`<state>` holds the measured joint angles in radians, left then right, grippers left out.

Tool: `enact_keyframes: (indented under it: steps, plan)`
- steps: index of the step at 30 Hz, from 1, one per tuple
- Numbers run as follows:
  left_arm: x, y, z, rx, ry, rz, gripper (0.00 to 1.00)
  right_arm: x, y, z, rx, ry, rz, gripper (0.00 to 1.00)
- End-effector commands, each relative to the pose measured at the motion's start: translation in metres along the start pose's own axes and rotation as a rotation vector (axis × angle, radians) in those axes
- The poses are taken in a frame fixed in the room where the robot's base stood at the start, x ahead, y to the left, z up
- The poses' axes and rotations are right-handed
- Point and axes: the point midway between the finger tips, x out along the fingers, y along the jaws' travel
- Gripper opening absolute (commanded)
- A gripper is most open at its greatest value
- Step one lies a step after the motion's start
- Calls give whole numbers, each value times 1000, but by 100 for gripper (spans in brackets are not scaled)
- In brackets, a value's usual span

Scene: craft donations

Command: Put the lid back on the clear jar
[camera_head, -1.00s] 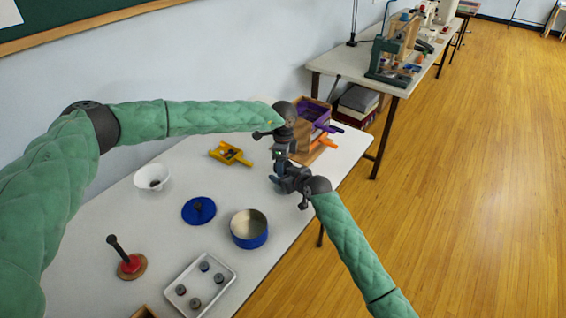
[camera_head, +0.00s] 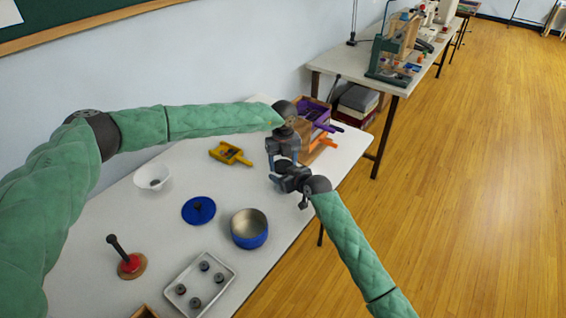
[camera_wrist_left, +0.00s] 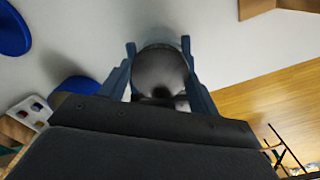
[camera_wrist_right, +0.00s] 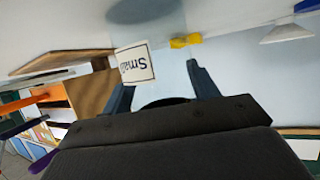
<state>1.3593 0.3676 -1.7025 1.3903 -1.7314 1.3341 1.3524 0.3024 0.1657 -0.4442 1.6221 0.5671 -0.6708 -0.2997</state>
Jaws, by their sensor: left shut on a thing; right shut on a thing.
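My left gripper (camera_head: 283,160) is just above my right gripper (camera_head: 288,183) in the head view, over the table's far right part. In the left wrist view my left gripper (camera_wrist_left: 158,43) is shut on a grey round thing (camera_wrist_left: 160,68), seemingly the lid, with a dark spot at its near edge. In the right wrist view my right gripper (camera_wrist_right: 160,76) is shut on a see-through, bluish thing (camera_wrist_right: 168,72), seemingly the clear jar. A "Small" label (camera_wrist_right: 135,64) shows there. The grippers hide jar and lid in the head view, so I cannot tell whether they touch.
A wooden box (camera_head: 318,142) with purple and orange things is close behind the grippers.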

Motion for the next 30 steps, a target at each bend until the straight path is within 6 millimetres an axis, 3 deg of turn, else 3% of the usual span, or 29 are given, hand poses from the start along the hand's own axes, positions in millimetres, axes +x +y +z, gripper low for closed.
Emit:
enact_keyframes:
  steps: [9,20,21,24,30]
  plan:
    - [0,0,2,337,-2,0,35,0,-1,1,0,-1,-1,0]
    - [0,0,2,376,-3,0,35,0,-1,1,0,-1,-1,0]
    - [0,0,2,375,-3,0,64,0,-1,1,0,-1,-1,0]
    - [0,0,2,375,-3,0,84,0,-1,1,0,-1,-1,0]
    - [0,0,1,376,-1,0,84,0,0,0,0,-1,-1,0]
